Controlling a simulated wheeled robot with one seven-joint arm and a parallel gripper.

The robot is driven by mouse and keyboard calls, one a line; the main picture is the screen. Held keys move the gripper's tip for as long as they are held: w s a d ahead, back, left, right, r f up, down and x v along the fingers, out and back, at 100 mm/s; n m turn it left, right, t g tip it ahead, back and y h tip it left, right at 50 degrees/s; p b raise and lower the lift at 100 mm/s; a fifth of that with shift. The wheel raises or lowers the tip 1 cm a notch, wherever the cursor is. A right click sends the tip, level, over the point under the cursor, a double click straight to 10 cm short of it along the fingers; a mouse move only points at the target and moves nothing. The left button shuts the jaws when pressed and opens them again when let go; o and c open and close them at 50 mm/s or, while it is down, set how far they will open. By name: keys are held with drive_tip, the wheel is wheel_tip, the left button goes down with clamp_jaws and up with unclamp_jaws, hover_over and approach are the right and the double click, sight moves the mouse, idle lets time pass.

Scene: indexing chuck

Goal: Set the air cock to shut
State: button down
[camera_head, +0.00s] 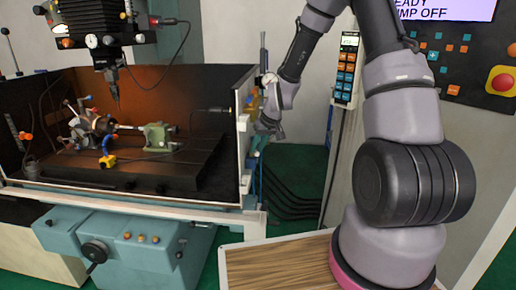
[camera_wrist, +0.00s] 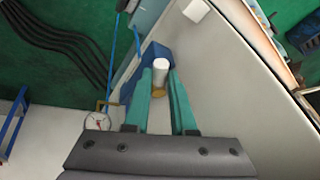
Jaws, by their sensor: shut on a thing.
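My gripper (camera_wrist: 159,76) has its two teal fingers around the air cock at the enclosure's side wall in the wrist view. A white cylinder (camera_wrist: 160,66) with a brass-coloured end shows between the fingertips. A blue part (camera_wrist: 154,50) lies behind it and to its left. The fingers partly hide the cock, so I cannot tell its handle's exact setting. In the head view my gripper (camera_head: 257,146) is at the right end wall of the machine enclosure, and the cock is too small to make out there.
A round gauge (camera_wrist: 97,121) and a blue hose (camera_wrist: 112,60) are left of the fingers. The pale enclosure wall (camera_wrist: 222,80) is close on the right. Black cables (camera_wrist: 60,45) lie on the green floor.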

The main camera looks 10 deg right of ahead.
drive_tip(key=c, duration=0.8)
unclamp_jaws()
drive_tip(key=shift+o, duration=0.2)
drive_tip(key=v, duration=1)
drive_tip(key=shift+r, duration=0.35)
drive_tip(key=shift+s+d, duration=0.1)
drive_tip(key=shift+d, duration=0.05)
